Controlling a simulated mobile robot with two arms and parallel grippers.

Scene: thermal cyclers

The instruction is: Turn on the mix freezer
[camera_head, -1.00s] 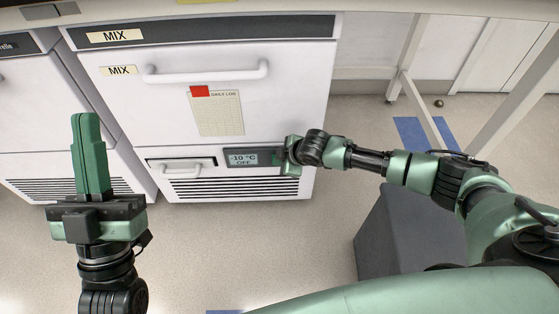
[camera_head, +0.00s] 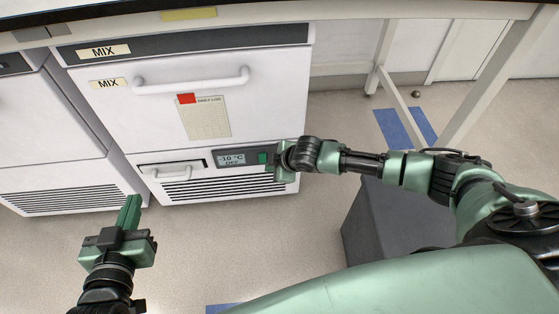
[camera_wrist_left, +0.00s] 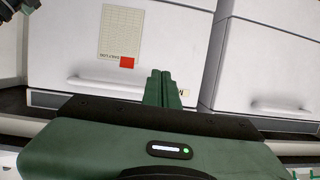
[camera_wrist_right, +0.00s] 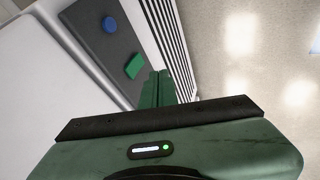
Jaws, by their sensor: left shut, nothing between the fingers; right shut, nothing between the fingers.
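The MIX freezer (camera_head: 200,110) is a white unit with two MIX labels. Its display (camera_head: 231,159) reads -10 °C and OFF. A green square button (camera_head: 262,157) sits right of the display. In the right wrist view the green button (camera_wrist_right: 134,66) lies just left of my right gripper's tips (camera_wrist_right: 160,78), with a blue round button (camera_wrist_right: 109,24) beyond. My right gripper (camera_head: 276,168) is shut and empty in front of the panel; contact with the button cannot be told. My left gripper (camera_head: 131,205) is shut and empty, low in front of the freezer's left side.
A long handle (camera_head: 192,78) and a daily log with a red tag (camera_head: 207,118) are on the freezer front. Another white unit (camera_head: 45,125) stands at left. A bench edge (camera_head: 350,14) runs above. A grey box (camera_head: 385,220) stands on the floor at right.

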